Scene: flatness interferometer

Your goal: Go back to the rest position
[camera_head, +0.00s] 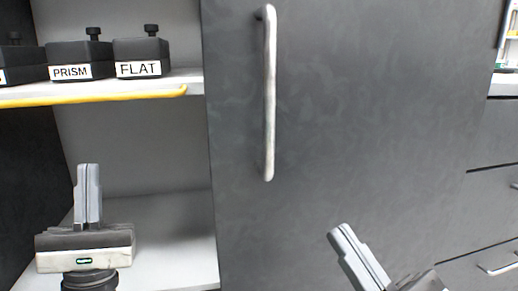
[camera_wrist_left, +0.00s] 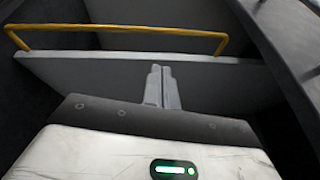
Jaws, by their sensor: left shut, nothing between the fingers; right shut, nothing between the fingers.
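My left gripper (camera_head: 88,168) is shut and empty, fingers pointing up, in front of the open lower part of the cabinet at the left. Its closed fingers also show in the left wrist view (camera_wrist_left: 160,70), below the yellow rail (camera_wrist_left: 120,28). My right gripper (camera_head: 340,230) is shut and empty at the bottom right of the head view, in front of the dark door. Part of it is cut off by the lower frame edge.
A dark cabinet door (camera_head: 370,100) with a vertical metal handle (camera_head: 269,95) stands in the middle. Black boxes labelled PRISM (camera_head: 75,62) and FLAT (camera_head: 140,58) sit on the upper shelf (camera_head: 110,88), which has a yellow front rail. Drawers (camera_head: 495,215) are at the right.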

